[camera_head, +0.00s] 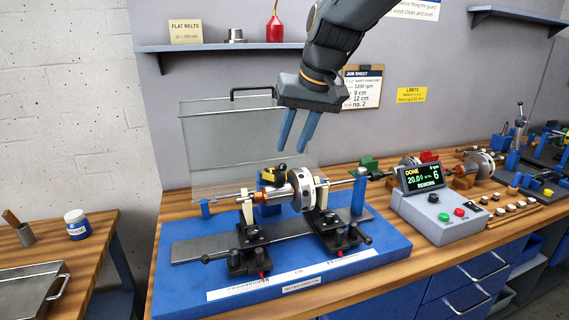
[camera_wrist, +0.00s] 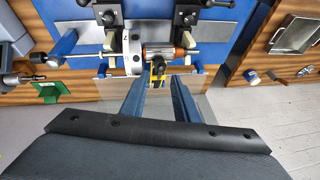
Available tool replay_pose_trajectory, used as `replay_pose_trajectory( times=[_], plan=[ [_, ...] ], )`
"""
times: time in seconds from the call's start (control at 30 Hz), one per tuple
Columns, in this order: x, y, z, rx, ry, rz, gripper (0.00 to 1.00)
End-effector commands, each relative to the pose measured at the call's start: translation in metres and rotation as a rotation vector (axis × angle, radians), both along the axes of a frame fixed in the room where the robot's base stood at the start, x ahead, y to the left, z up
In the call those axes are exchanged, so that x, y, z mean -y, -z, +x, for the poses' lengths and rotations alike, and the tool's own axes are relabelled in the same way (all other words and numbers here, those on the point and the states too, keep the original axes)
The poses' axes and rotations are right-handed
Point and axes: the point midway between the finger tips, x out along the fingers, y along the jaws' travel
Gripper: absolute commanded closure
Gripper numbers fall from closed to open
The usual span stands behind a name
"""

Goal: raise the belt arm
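A small yellow and black arm (camera_head: 273,175), which I take to be the belt arm, sits behind the rotor shaft on the blue balancing stand (camera_head: 180,285). In the wrist view its yellow part (camera_wrist: 158,69) shows just beyond my fingertips, with a dark knob beside it. The rotor's pale disc (camera_head: 304,190) sits just right of it, on the two black supports; the disc also shows in the wrist view (camera_wrist: 132,50). My gripper (camera_head: 294,149) is above and behind the rotor, blue fingers pointing down. The fingers are apart with nothing between them; they also show in the wrist view (camera_wrist: 162,85).
A clear guard (camera_head: 215,140) with a black handle stands upright behind the stand. A control box (camera_head: 435,210) at the right has a lit display reading DONE and REWORK. A second rotor (camera_head: 478,165) stands farther right. A shelf (camera_head: 215,46) runs along the back wall.

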Motion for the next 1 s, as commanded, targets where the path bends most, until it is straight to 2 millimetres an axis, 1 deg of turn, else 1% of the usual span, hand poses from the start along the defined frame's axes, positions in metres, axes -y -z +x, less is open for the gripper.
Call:
replay_pose_trajectory(
  times=[0.07, 0.13, 0.4, 0.53, 0.7, 0.93, 1.0],
  plan=[
    [-0.004, 0.001, 0.003, 0.0, -0.006, 0.003, 0.72],
    [-0.006, 0.008, 0.006, -0.001, -0.005, 0.003, 0.72],
    [-0.015, 0.046, 0.019, -0.002, -0.004, 0.003, 0.72],
    [-0.019, 0.059, 0.024, 0.0, -0.004, 0.002, 0.72],
    [-0.02, 0.066, 0.027, 0.003, -0.003, 0.002, 0.72],
    [-0.02, 0.066, 0.027, 0.003, -0.003, 0.002, 0.72],
    [-0.02, 0.066, 0.027, 0.003, -0.003, 0.002, 0.84]
  ],
)
